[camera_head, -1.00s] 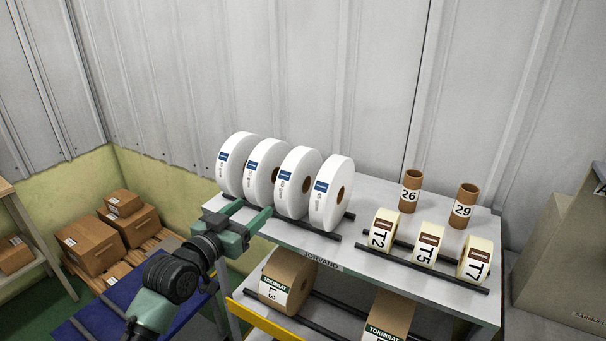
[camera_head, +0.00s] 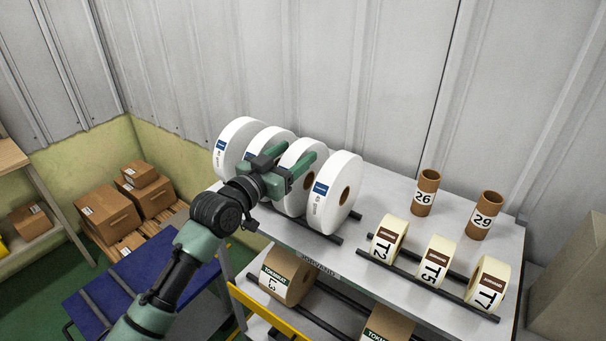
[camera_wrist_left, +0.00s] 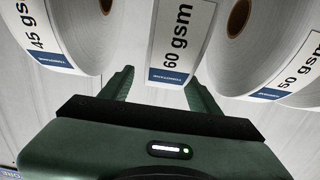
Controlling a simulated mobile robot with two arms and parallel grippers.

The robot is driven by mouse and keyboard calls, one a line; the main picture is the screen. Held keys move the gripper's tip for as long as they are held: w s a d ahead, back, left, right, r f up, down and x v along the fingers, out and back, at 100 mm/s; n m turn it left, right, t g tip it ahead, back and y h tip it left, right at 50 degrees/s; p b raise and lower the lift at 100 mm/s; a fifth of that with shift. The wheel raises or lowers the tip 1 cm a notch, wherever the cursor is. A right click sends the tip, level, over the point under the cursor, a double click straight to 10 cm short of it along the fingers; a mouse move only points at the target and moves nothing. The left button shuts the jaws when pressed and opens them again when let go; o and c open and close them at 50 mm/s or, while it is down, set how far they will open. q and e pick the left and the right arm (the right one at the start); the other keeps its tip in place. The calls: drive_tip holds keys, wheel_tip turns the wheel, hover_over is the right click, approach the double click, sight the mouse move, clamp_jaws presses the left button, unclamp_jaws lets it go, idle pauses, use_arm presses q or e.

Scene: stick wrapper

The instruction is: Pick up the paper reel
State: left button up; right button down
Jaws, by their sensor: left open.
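Several white paper reels stand upright in a row on the shelf. My left gripper (camera_head: 296,153) is open at the front of the third reel from the left (camera_head: 296,203), with one finger toward each side of it. In the left wrist view my open fingers (camera_wrist_left: 157,84) point at this reel, labelled 60 gsm (camera_wrist_left: 180,50), which lies ahead between them. I cannot tell whether they touch it. A 45 gsm reel (camera_wrist_left: 75,45) is on its left and a 50 gsm reel (camera_wrist_left: 265,55) on its right. My right gripper is not in view.
Smaller label rolls T2 (camera_head: 388,241), T5 (camera_head: 436,262) and T7 (camera_head: 488,282) sit on black rails to the right. Brown cores 26 (camera_head: 424,195) and 29 (camera_head: 484,217) stand behind them. A brown roll (camera_head: 288,276) is on the lower shelf. Neighbouring reels stand close.

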sight(302, 146)
use_arm(q)
drive_tip(key=p+x, duration=0.1)
drive_tip(key=x, duration=0.3)
drive_tip(key=shift+w+a+f, duration=0.1)
drive_tip(key=shift+f, duration=0.05)
clamp_jaws()
idle(1.2)
drive_tip(key=shift+r, duration=0.25)
